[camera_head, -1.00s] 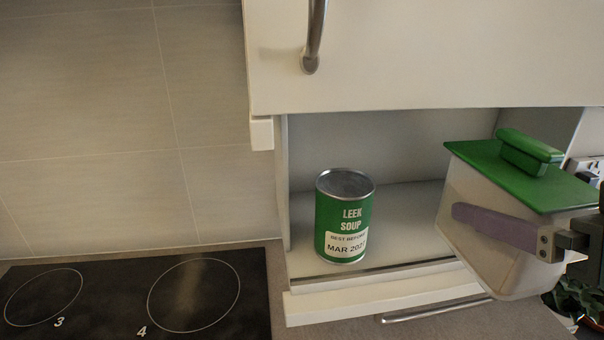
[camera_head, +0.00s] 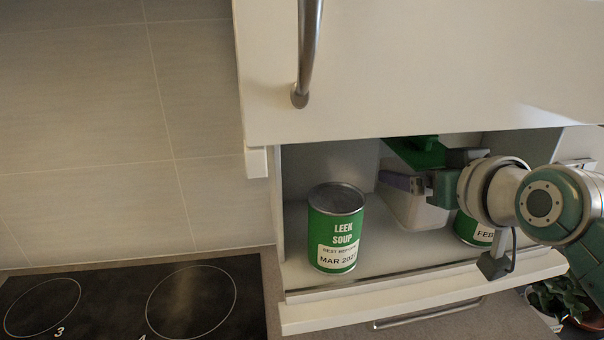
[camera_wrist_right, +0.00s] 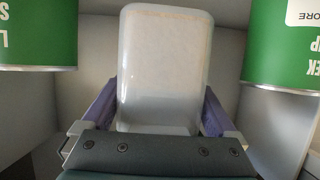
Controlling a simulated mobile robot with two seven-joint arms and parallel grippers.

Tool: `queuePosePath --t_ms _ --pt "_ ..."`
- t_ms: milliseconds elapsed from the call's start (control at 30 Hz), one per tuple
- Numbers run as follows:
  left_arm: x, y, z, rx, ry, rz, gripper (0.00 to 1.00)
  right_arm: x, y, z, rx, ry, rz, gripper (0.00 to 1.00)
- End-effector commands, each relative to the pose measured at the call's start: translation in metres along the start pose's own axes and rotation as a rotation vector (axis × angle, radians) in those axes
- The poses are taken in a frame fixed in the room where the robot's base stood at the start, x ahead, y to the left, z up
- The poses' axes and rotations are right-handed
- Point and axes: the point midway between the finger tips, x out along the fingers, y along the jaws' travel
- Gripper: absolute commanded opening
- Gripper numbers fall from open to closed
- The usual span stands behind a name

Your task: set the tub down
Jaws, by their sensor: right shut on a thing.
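The tub (camera_head: 415,209) is whitish and translucent with a green lid (camera_head: 414,150). It is inside the open cabinet compartment, behind and between two green cans. My right gripper (camera_head: 402,182) is shut on the tub, with a purple finger along its side. In the right wrist view the tub (camera_wrist_right: 163,70) fills the middle between the two fingers of my right gripper (camera_wrist_right: 160,110). Whether its base touches the shelf is hard to tell. My left gripper is not in view.
A leek soup can (camera_head: 336,228) marked MAR stands at the left of the shelf (camera_head: 375,250). Another green can (camera_head: 470,229), marked FEB, stands right of the tub, partly behind my arm. The cabinet's upper front (camera_head: 420,70) hangs low above. A hob (camera_head: 130,300) lies at lower left.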

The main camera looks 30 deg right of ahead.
Motion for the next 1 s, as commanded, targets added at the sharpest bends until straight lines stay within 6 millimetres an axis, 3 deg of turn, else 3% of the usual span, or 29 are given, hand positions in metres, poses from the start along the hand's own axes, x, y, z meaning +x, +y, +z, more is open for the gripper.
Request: queuePosePath --t_ms 233,400,900,933,1000 --pt "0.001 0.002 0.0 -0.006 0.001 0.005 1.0 0.007 0.0 0.017 -0.001 0.001 -0.001 0.21" --pt "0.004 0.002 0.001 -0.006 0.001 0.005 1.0 0.017 0.0 0.043 -0.001 -0.002 0.0 0.21" --pt "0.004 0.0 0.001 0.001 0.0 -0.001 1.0 0.024 0.0 0.049 0.0 0.003 0.0 0.21" --pt "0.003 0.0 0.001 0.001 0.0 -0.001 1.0 0.024 0.0 0.049 0.0 0.001 0.0 0.97" --pt "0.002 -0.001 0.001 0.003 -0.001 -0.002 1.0 0.024 0.0 0.049 0.0 0.001 0.0 1.0"
